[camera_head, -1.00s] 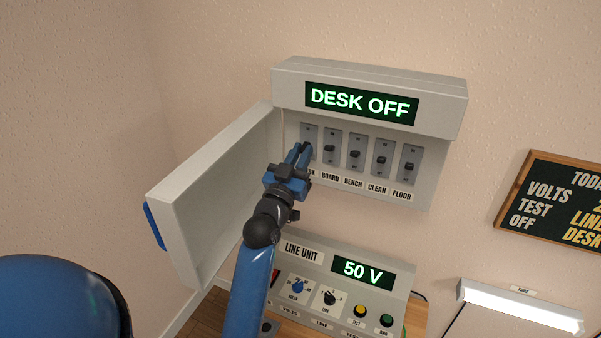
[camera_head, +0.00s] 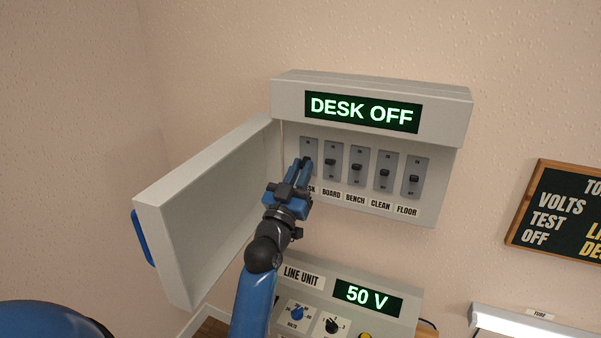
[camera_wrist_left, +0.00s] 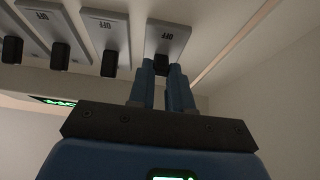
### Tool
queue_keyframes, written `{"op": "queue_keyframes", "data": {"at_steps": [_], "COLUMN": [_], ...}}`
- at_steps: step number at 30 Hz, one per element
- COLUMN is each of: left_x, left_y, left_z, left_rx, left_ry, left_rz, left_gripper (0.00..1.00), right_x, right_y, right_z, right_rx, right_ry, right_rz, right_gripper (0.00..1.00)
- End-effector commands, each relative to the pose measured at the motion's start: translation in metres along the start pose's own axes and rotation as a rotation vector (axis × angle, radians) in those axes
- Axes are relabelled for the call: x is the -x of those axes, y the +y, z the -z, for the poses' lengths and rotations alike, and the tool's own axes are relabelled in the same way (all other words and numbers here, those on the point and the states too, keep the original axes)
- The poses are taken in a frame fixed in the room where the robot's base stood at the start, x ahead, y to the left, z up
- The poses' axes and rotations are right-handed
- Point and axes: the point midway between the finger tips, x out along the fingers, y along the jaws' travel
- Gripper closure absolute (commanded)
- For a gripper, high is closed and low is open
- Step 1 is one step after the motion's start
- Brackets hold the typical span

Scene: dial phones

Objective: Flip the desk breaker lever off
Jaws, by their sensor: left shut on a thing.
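The desk breaker is the leftmost grey switch plate (camera_head: 309,147) in the open wall box (camera_head: 440,205). Its label is partly covered by my left gripper (camera_head: 305,164), which is at the lower part of this plate. In the head view the fingers hide the lever. In the left wrist view the black desk lever (camera_wrist_left: 161,62) shows between the two blue fingertips (camera_wrist_left: 162,74), and the jaws are shut on it. The green display (camera_head: 362,111) above reads DESK OFF. My right gripper is not in view.
The BOARD (camera_head: 330,162), BENCH (camera_head: 356,167), CLEAN (camera_head: 384,172) and FLOOR (camera_head: 413,178) levers stand in a row to the right. The box door (camera_head: 205,215) hangs open at left. Below is the line unit (camera_head: 323,288), its display (camera_head: 367,297) reading 50 V.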

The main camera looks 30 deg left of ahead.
Motion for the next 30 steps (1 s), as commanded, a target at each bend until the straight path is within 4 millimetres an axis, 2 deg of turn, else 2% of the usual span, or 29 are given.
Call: {"op": "queue_keyframes", "data": {"at_steps": [1, 5, 6, 17, 23, 30], "left_x": [0.0, 0.0, 0.0, 0.004, 0.027, 0.069], "left_y": [0.0, 0.0, 0.0, 0.0, 0.0, -0.001], "left_z": [0.001, 0.001, 0.001, 0.0, -0.002, -0.003], "left_rx": [0.0, 0.0, 0.0, 0.0, 0.001, 0.0], "left_ry": [0.002, 0.001, 0.001, 0.001, -0.001, -0.001], "left_rz": [0.0, 0.0, 0.0, 0.0, 0.001, 0.001], "left_gripper": [0.77, 0.57, 0.55, 0.55, 0.55, 0.55], "right_x": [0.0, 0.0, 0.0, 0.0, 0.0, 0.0], "right_y": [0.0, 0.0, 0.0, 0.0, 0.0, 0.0], "right_z": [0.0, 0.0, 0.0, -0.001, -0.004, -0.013], "right_rx": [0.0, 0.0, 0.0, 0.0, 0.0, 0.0], "right_ry": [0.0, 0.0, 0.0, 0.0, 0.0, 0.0], "right_rz": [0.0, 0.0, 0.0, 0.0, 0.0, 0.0], "right_gripper": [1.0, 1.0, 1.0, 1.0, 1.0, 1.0]}}
